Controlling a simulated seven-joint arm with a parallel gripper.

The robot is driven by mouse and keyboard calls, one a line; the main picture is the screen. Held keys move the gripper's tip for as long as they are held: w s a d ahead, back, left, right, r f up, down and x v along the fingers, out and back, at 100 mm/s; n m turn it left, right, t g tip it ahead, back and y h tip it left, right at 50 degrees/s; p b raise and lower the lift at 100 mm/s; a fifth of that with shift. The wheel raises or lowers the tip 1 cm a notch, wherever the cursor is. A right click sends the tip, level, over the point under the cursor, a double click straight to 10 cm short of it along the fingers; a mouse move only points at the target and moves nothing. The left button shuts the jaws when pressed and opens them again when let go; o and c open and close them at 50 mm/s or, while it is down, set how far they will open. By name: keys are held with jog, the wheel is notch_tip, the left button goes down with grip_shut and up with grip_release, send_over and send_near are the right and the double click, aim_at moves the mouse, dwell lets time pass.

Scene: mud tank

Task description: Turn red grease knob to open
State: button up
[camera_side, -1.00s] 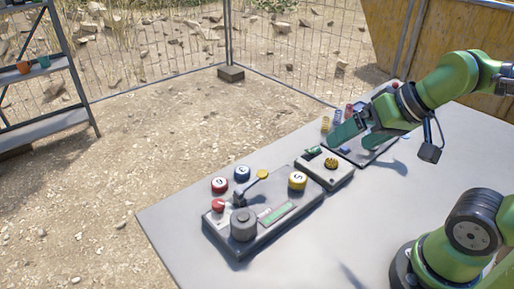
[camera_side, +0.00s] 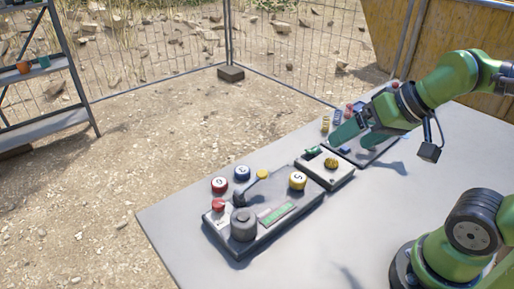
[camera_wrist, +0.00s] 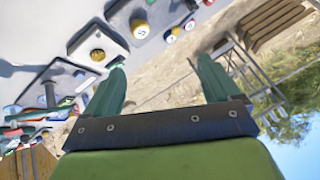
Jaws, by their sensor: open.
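My gripper (camera_side: 350,141) is open and empty, held over the far panel (camera_side: 372,155) near the middle box. In the wrist view its two green fingers (camera_wrist: 160,65) are spread wide with nothing between them. Small red parts (camera_side: 350,108) show at the back of the far panel, beyond the fingers. A red round knob or button (camera_side: 218,205) sits at the left end of the near panel (camera_side: 240,250). I cannot tell which red part is the grease knob. My fingers hide part of the far panel. It also shows at the left of the wrist view (camera_wrist: 38,88).
The middle box (camera_side: 338,181) carries a yellow knob (camera_side: 330,163). The grey table (camera_side: 350,215) is bare toward my base.

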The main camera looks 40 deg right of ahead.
jog(key=shift+w+a+f+n+g, duration=0.3)
jog(key=shift+w+a+f+g, duration=0.3)
jog(key=shift+a+f, duration=0.15)
jog(key=c, duration=0.5)
jog(key=w+a+n+g, duration=0.3)
jog(key=w+a+n, duration=0.2)
jog(key=w+a, duration=0.2)
jog(key=shift+w, duration=1)
jog(key=n+g+h, duration=0.2)
jog(key=n+g, duration=0.1)
jog(key=n, duration=0.8)
send_over(218, 202)
jog(key=f, duration=0.2)
notch_tip(218, 202, down, 16)
jog(key=shift+f, duration=0.1)
jog(key=c, duration=1)
